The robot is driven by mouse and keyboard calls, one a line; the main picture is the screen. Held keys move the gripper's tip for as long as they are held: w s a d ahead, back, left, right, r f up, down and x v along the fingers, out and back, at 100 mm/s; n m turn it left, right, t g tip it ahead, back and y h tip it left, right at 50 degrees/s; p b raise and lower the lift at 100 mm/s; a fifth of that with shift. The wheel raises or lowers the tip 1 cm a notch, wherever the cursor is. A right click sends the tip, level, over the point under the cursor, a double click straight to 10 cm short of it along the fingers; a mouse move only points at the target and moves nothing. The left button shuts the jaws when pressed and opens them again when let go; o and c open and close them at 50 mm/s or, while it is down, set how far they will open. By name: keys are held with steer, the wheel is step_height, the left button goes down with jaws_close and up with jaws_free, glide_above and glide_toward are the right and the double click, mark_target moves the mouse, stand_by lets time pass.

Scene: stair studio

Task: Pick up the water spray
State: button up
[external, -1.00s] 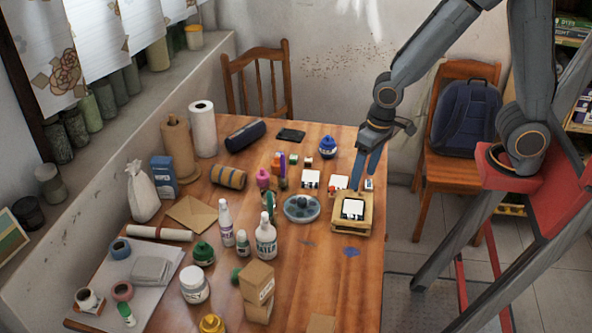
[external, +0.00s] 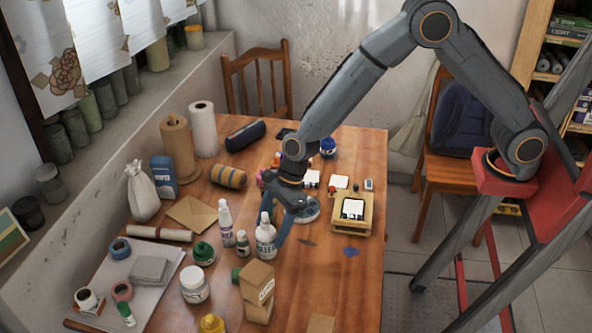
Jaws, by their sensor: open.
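Two white bottles stand upright near the middle of the table. The slim one (external: 226,224) is on the left, and the broader one with a dark label (external: 265,243) is on the right. I cannot tell for certain which is the water spray. My gripper (external: 275,227) points down at the broader bottle, with its blue fingers open. One finger shows just right of that bottle; the other is partly hidden around its top. I cannot tell whether the fingers touch it.
A small white bottle (external: 242,243) stands between the two. A green jar (external: 203,254), a white jar (external: 194,286) and cardboard boxes (external: 258,277) stand in front. A wooden tray (external: 366,230) is to the right. The table's front right is fairly clear.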

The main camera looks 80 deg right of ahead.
mark_target(266, 244)
steer(key=shift+d+p+x, duration=0.15)
steer(key=shift+p+x, duration=0.05)
steer(key=shift+x, duration=1.4)
steer(key=shift+d+p+x, duration=0.1)
steer(key=shift+p+x, duration=0.1)
steer(key=shift+x, duration=1.4)
steer(key=shift+s+f, duration=0.1)
steer(key=c, duration=1.3)
